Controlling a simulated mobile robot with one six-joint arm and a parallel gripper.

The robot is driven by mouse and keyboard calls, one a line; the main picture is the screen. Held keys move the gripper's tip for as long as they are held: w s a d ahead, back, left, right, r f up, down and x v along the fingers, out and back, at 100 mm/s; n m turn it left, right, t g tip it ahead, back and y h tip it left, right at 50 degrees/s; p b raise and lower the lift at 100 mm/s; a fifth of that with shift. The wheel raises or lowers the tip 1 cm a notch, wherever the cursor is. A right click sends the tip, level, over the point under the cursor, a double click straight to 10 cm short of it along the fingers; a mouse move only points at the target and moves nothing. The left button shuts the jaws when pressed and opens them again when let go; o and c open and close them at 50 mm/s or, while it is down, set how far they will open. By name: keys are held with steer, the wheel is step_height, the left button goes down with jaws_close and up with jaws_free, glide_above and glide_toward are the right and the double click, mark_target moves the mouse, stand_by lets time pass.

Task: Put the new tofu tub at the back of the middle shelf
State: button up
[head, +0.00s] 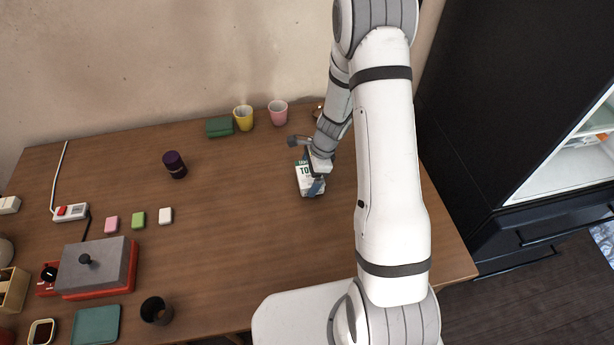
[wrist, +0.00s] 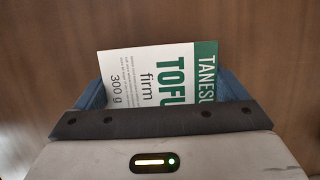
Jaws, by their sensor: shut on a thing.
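The tofu tub (head: 304,182), white and green with "TOFU firm 300 g" on its label, is on or just above the wooden table; I cannot tell which. In the wrist view the tub (wrist: 150,75) sits between two blue fingers, its label facing the camera. My gripper (head: 314,182) is shut on it. Part of the tub is hidden by the gripper. A white-lined compartment in the black cabinet (head: 570,160) shows at the right edge, with some packages on a shelf (head: 592,134). The middle shelf cannot be made out for sure.
The wooden table (head: 240,210) is mostly clear around the tub. A yellow cup (head: 243,117), a pink cup (head: 278,112) and a green box (head: 219,127) stand behind it. A dark purple jar (head: 174,164) stands left. A red-based grey appliance (head: 95,265) is at the front left.

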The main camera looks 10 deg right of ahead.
steer(key=shift+f, duration=0.4)
steer(key=shift+f, duration=0.25)
steer(key=o, duration=0.9)
steer(key=shift+r, duration=0.1)
steer(key=shift+r, duration=0.1)
